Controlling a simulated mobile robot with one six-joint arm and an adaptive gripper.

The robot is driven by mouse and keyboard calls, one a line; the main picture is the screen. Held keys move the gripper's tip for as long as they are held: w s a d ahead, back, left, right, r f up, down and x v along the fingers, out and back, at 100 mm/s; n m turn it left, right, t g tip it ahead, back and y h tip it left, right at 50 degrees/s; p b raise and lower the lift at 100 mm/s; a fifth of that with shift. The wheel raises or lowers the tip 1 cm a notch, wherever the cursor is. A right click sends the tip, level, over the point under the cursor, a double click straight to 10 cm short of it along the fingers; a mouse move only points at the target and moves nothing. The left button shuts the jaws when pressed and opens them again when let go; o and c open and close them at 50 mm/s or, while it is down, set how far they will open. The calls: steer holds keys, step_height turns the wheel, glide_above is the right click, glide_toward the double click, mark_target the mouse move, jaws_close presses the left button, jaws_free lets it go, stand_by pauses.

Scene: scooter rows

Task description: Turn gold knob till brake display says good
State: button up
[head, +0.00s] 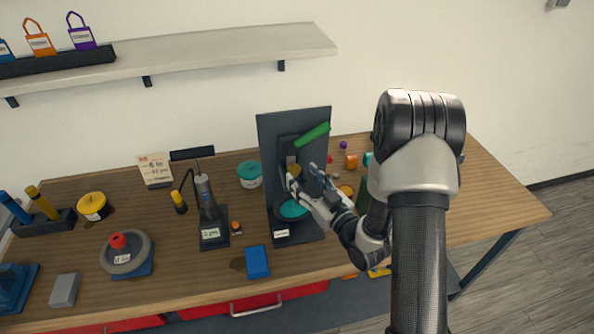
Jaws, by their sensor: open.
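A dark upright panel (270,133) on a base stands on the workbench in the head view. A small gold knob (293,170) shows on its front, partly hidden by my gripper. My gripper (303,177) is open, with its fingers close to the gold knob; I cannot tell whether they touch it. A green bar (313,134) sits tilted above the knob. A teal disc (293,209) is below it, partly covered by the gripper. A small white label (281,233) is on the base, its text too small to read. No readable brake display shows.
Left of the panel stand a teal-lidded tub (250,174), a grey upright device (207,203) and a blue block (257,262). Small coloured parts, including an orange one (351,161), lie to the right. A shelf (200,51) runs above. My arm covers the bench's right part.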

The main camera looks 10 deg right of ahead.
mark_target(294, 172)
steer(key=shift+x, duration=2)
steer(key=shift+c, duration=0.3)
steer(key=c, duration=1)
steer(key=shift+f+m+h+b, duration=0.1)
steer(key=shift+m+h+b, duration=0.2)
steer(key=shift+h, duration=0.2)
steer(key=shift+a+m+t+h+b, duration=0.2)
steer(key=shift+m+t+h+b, duration=0.1)
steer(key=shift+m+h+b, duration=0.3)
steer(key=m+h+b, duration=0.1)
steer(key=h+b, duration=0.1)
steer(key=h, duration=0.1)
steer(key=shift+a+m, duration=0.2)
steer(key=shift+m, duration=0.2)
steer(key=shift+m+h+b, duration=1.2)
steer(key=shift+h+b, duration=0.25)
steer(key=shift+h, duration=0.95)
